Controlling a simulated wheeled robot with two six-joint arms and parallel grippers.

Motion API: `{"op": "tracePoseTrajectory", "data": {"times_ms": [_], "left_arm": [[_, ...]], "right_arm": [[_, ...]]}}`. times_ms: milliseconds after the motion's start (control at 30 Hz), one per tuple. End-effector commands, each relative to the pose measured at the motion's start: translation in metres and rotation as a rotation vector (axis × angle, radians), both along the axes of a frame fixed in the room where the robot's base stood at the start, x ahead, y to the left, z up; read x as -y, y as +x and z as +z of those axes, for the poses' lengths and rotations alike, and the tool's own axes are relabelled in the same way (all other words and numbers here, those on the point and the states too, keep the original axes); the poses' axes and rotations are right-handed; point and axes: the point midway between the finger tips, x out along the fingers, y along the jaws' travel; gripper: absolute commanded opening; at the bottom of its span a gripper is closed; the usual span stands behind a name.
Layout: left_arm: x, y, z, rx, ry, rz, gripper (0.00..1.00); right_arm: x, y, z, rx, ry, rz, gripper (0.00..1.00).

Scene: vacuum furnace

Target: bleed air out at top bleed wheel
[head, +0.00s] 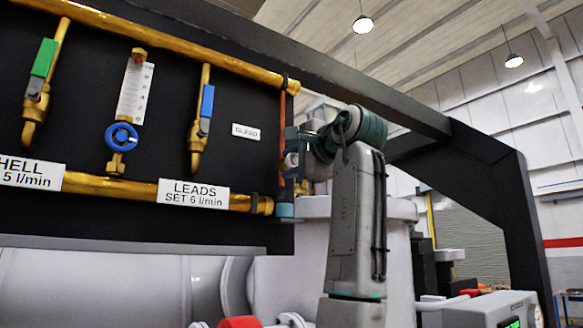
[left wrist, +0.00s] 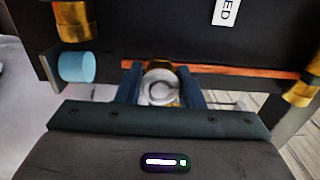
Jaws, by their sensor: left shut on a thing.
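The bleed wheel is a small pale grey round knob (left wrist: 160,88) on a brass fitting, on the thin copper pipe (left wrist: 225,73) at the panel's right end. In the left wrist view it sits between the two dark blue fingers of my left gripper (left wrist: 161,76), which is shut on it. In the head view my left gripper (head: 291,153) is at the panel's right edge, beside the BLEED label (head: 246,132), and mostly covers the wheel. My right gripper is not in view.
Brass manifolds run above (head: 190,45) and below (head: 120,189) on the black panel. A black frame post (head: 495,185) stands at right.

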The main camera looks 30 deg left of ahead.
Motion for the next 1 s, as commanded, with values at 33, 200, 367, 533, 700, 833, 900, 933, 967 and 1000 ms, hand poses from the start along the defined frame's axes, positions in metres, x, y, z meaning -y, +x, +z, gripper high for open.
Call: {"op": "tracePoseTrajectory", "data": {"times_ms": [33,200,367,533,700,833,900,933,967,1000], "left_arm": [[0.0002,0.0,-0.0009,-0.024,0.011,-0.001,0.11],[0.0001,-0.0002,-0.0004,-0.09,0.038,-0.001,0.11],[0.0002,0.0,-0.0001,-0.125,0.052,0.0,0.11],[0.0003,0.0001,-0.0001,-0.138,0.057,0.0,0.11],[0.0002,0.0002,-0.0002,-0.14,0.057,0.0,0.11],[0.0002,0.0003,-0.0004,-0.14,0.057,0.0,0.11],[0.0002,0.0003,-0.0004,-0.14,0.057,0.0,0.42],[0.0002,0.0003,-0.0004,-0.14,0.057,0.0,0.48],[0.0002,0.0003,-0.0004,-0.14,0.057,0.0,0.54],[0.0002,0.0003,-0.0004,-0.139,0.056,0.0,0.56]], "right_arm": [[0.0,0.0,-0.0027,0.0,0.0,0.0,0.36],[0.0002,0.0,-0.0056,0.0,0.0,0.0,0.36],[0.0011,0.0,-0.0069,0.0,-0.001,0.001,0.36],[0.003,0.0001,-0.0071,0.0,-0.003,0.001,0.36],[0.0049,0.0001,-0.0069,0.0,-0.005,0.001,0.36],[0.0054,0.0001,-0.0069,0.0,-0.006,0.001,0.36],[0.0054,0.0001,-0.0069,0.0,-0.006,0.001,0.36],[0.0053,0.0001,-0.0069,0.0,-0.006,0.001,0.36],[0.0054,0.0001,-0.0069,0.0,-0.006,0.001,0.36],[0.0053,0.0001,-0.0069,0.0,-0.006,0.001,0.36]]}}
